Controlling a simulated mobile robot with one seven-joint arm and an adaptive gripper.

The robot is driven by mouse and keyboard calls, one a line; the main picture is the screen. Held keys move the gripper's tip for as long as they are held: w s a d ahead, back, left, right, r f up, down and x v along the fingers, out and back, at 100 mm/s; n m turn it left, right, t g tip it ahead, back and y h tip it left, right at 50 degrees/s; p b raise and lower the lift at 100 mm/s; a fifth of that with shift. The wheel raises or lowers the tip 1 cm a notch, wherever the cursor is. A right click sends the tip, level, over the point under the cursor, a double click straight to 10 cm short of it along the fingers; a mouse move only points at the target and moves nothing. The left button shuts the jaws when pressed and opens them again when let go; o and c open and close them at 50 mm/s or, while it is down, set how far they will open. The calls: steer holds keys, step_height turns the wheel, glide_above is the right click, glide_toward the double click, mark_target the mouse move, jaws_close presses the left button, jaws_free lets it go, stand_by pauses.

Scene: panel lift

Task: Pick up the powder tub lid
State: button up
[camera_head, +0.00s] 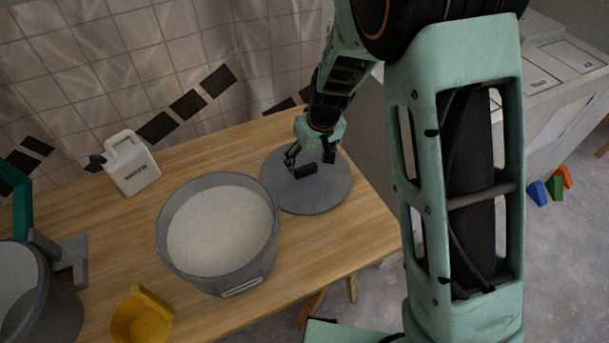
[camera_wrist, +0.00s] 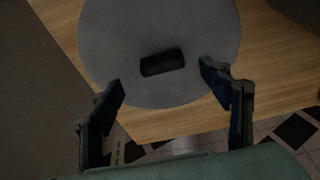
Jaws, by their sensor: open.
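The powder tub lid (camera_head: 328,196) is a flat grey disc lying on the wooden table, to the right of the tub. It has a dark block-shaped handle (camera_head: 305,171) at its middle. In the wrist view the lid (camera_wrist: 205,35) fills the upper middle, with the dark handle (camera_wrist: 162,63) on it. My gripper (camera_head: 312,160) is above the lid, close to the handle. In the wrist view my gripper (camera_wrist: 163,75) is open, with one finger on each side of the handle and nothing between the fingers held. Contact with the lid cannot be told.
An open grey tub (camera_head: 222,222) of white powder stands left of the lid. A white jug (camera_head: 130,165), a yellow scoop (camera_head: 142,318) and a grey container (camera_head: 62,315) are farther left. The table (camera_head: 375,235) is clear right of the lid, up to its edge.

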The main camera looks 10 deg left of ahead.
mark_target(306, 167)
steer(key=shift+x, duration=2.7)
steer(key=shift+w+a, duration=0.1)
steer(key=shift+a, duration=0.1)
steer(key=shift+r, duration=0.1)
steer(key=c, duration=1.3)
